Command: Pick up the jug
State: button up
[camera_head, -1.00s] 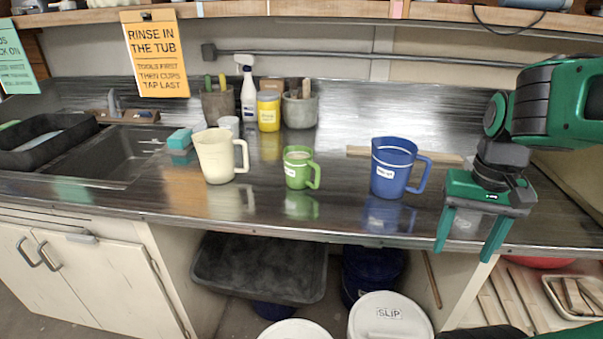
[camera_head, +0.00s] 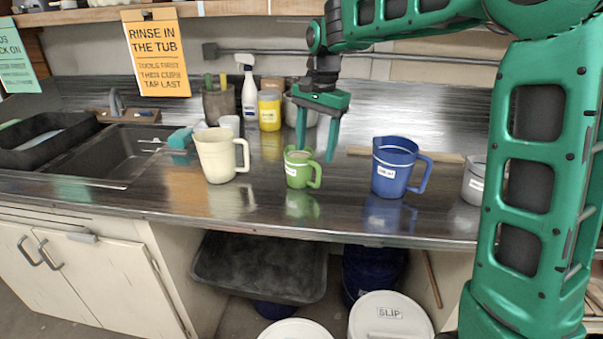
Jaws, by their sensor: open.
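Several handled vessels stand upright on the metal counter (camera_head: 345,205). A large cream jug (camera_head: 218,158) is on the left, a smaller green jug (camera_head: 297,173) with a white label is in the middle, and a large blue jug (camera_head: 391,172) with a label is on the right. All three handles point right. My gripper (camera_head: 316,154) is open and empty, fingers pointing down. Its fingertips appear at the green jug's rim and just right of it. I cannot tell whether they are above or behind it; no contact is clear.
A grey labelled container (camera_head: 473,183) is partly hidden by my arm. Behind stand a spray bottle (camera_head: 249,92), a yellow jar (camera_head: 269,110) and tool pots. A wooden strip (camera_head: 441,157) lies behind the blue jug. The sink (camera_head: 105,160) is at left. The counter's front is clear.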

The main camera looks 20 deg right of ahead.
aim_at(311, 183)
jog(key=f, duration=1)
jog(key=shift+w+a+f, duration=0.1)
jog(key=shift+w+a, duration=0.1)
jog(key=shift+w, duration=0.1)
grip_shut()
